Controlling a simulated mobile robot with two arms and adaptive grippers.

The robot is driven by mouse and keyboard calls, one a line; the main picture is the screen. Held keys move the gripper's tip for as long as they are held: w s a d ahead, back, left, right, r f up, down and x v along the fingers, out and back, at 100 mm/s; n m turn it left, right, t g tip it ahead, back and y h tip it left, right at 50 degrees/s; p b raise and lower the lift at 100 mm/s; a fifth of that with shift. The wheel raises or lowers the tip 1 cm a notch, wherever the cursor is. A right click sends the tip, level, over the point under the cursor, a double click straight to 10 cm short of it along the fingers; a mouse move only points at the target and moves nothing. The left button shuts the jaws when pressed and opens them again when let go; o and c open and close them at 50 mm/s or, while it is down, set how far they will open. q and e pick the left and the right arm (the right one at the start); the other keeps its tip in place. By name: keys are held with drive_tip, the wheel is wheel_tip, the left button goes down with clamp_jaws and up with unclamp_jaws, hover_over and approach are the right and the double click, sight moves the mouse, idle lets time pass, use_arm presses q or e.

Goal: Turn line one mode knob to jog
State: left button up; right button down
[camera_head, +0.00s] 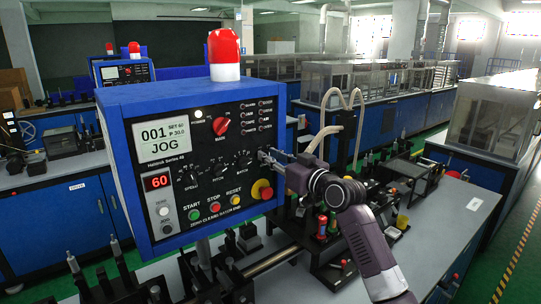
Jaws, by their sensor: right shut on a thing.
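The blue control box (117,160) of the nearest line stands over the bench with its dark front panel facing me. Its display (163,140) reads "001" and "JOG". My right gripper (264,157) reaches in from the right to the panel's right side. It is shut on a small knob there, to the right of a row of black knobs; the fingers hide the held knob and its label, so its pointer cannot be read. A red main switch (221,126) sits above the row. My left gripper is out of view.
A red emergency button (262,189) on a yellow base sits just below my right gripper. A red-and-white beacon (224,55) tops the box. A similar panel (125,72) stands behind at left. Bench fixtures and small bottles (322,226) stand under my right arm.

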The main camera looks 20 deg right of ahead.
drive_tip(key=m+p, duration=0.1)
drive_tip(key=m, duration=0.4)
drive_tip(key=shift+d+m+p, duration=0.15)
drive_tip(key=shift+m+p, duration=0.2)
drive_tip(key=shift+m, duration=0.05)
drive_tip(key=shift+f, duration=0.1)
idle(0.3)
drive_tip(key=c, duration=2)
unclamp_jaws()
drive_tip(key=shift+c, duration=0.2)
drive_tip(key=v, duration=1.2)
